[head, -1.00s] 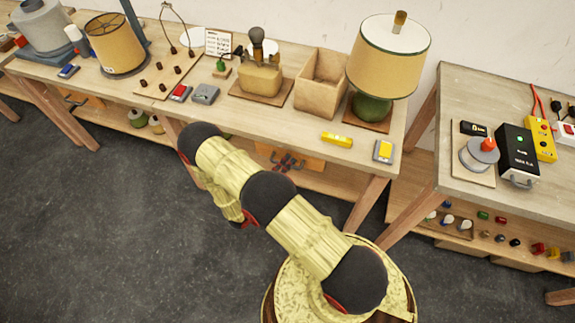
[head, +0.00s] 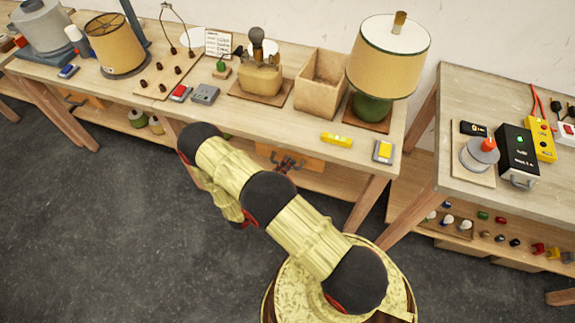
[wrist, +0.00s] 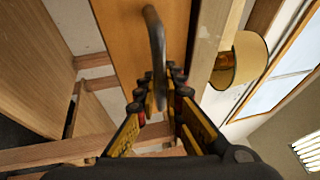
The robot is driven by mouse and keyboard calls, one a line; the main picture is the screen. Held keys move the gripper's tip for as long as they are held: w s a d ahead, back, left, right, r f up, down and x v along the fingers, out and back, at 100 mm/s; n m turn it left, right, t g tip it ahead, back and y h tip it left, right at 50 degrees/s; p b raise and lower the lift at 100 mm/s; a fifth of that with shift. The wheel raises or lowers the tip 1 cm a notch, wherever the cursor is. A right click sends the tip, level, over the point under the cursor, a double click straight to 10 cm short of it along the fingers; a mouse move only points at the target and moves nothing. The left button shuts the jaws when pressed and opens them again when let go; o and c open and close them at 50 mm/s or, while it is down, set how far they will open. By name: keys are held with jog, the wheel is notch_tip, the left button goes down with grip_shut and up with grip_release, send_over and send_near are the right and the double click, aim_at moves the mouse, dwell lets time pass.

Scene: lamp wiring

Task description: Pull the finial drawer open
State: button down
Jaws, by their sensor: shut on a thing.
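The finial drawer (head: 312,161) has an orange wooden front under the long bench, below the yellow level. In the wrist view its orange front (wrist: 118,38) fills the upper middle. A dark curved bar handle (wrist: 155,38) stands out from the front. My gripper (wrist: 162,93) is shut on the handle, with its fingers on either side of it. In the head view my gripper (head: 288,164) shows small and dark against the drawer front. I cannot tell whether the drawer stands out from the bench. The drawer's inside is hidden.
The long bench (head: 235,115) carries lamps, an open wooden box (head: 320,85) and a yellow level (head: 337,140). Bench legs (head: 366,204) stand right of the drawer. A second bench (head: 470,85) is at the right. The floor (head: 110,230) in front is clear at the left.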

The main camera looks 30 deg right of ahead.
dwell(0.3)
jog(key=s+a, duration=1.3)
jog(key=a, duration=0.4)
jog(key=shift+s+a, duration=0.2)
jog(key=shift+s, duration=0.05)
jog(key=c, duration=1.9)
grip_release()
jog(key=v, duration=1.2)
